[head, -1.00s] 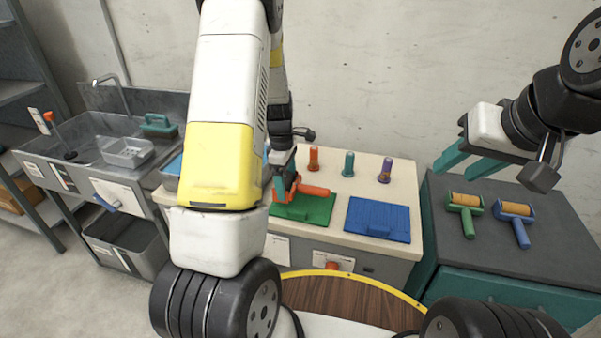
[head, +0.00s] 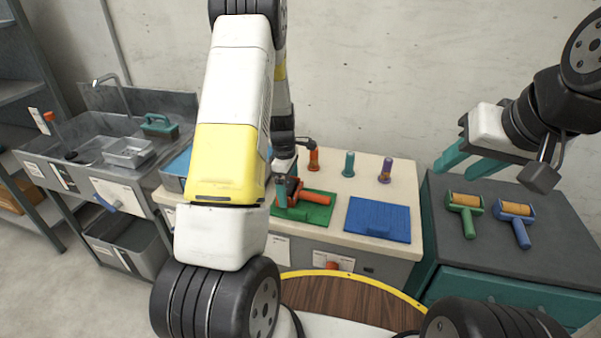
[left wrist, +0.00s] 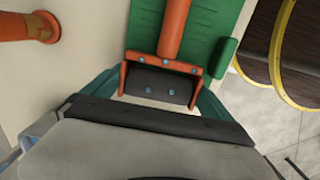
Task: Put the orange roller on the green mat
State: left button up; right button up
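The orange roller (head: 316,196) is at the green mat (head: 310,214), its handle pointing right in the head view. In the left wrist view, the orange handle (left wrist: 174,28) crosses above the mat (left wrist: 205,30), and a dark cylinder (left wrist: 160,87) sits in its orange frame. My left gripper (head: 287,198) is at the roller's frame end, with teal fingers against both sides of the frame in the left wrist view (left wrist: 160,88). Whether the roller touches the mat is unclear. My right gripper (head: 466,158) is open and empty above the right-hand cabinet.
A blue mat (head: 378,220) lies right of the green one. Orange (head: 314,160), teal (head: 348,164) and purple (head: 385,170) upright pieces stand behind. Green (head: 465,205) and blue (head: 516,210) rollers lie on the dark cabinet. A sink (head: 95,140) is at left.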

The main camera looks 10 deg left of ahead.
pick_arm(q)
jog(key=shift+r, duration=0.1)
jog(key=s+d+r+m+t, duration=0.1)
jog(key=s+r+m, duration=0.1)
jog(key=r, duration=0.9)
jog(key=s+d+r+m+t, duration=0.1)
jog(key=s+r+m, duration=0.15)
jog(key=r, duration=0.75)
jog(key=s+d+r+m+t, duration=0.1)
jog(key=s+d+r+m, duration=0.1)
jog(key=s, duration=0.4)
jog(key=s+d+r+m+t+h, duration=0.1)
jog(key=s+r+m, duration=0.4)
jog(key=s+m, duration=0.2)
jog(key=s+d+r+m+t, duration=0.2)
jog(key=s+r+m, duration=0.2)
jog(key=s, duration=0.3)
jog(key=shift+s+d+r+m, duration=0.15)
jog(key=shift+s+d+m, duration=0.1)
jog(key=shift+d+m, duration=0.1)
jog(key=shift+a, duration=0.15)
